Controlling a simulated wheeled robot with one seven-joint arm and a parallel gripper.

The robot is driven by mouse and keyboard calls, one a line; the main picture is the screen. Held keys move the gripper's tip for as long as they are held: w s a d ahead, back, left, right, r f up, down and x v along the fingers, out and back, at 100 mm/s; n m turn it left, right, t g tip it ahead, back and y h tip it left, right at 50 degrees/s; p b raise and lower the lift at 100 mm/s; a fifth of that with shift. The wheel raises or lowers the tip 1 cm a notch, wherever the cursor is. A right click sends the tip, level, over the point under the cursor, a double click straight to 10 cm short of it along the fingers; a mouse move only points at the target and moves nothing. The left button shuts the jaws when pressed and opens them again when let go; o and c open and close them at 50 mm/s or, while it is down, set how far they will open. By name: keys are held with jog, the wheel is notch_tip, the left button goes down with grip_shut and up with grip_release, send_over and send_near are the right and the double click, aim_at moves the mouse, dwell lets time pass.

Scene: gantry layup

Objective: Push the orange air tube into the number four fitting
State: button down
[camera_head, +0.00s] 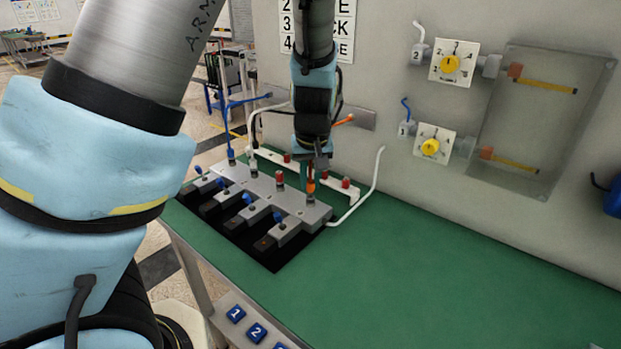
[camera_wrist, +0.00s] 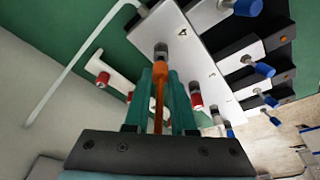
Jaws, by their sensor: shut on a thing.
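My gripper (camera_head: 315,165) points down over the right end of the grey valve block (camera_head: 240,182). In the wrist view my gripper's green fingers (camera_wrist: 160,78) are shut on the orange air tube (camera_wrist: 158,100). The tube runs between the fingers, and its end lines up with the number four fitting (camera_wrist: 160,50), beside the printed 4. Tube and fitting appear to meet; I cannot tell how deep the tube sits. In the head view the tube (camera_head: 311,186) shows just above that fitting (camera_head: 311,198), and its other part (camera_head: 344,120) sticks out behind my gripper.
A white rail with red caps (camera_head: 347,184) stands behind the block. A loose white tube (camera_head: 372,180) curves up at its right. Blue knobs (camera_head: 277,217) line the block's front. A blue tube (camera_head: 228,125) rises at the left. The green bench top (camera_head: 420,270) is clear at right.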

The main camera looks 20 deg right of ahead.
jog(key=shift+f+b, duration=0.55)
jog(key=shift+f, duration=0.25)
jog(key=c, duration=0.7)
grip_release()
jog(key=shift+r, duration=0.15)
jog(key=v, duration=1)
jog(key=shift+s+r, duration=0.1)
jog(key=shift+r, duration=0.2)
jog(key=a+f, duration=0.1)
jog(key=a, duration=0.8)
jog(key=a+f+n+g, duration=0.1)
jog(key=a, duration=0.9)
jog(key=s+a+f+n, duration=0.1)
jog(key=a, duration=0.9)
jog(key=shift+s+a+f+y, duration=0.1)
jog(key=shift+a+f+y, duration=0.15)
jog(key=shift+f+y, duration=0.05)
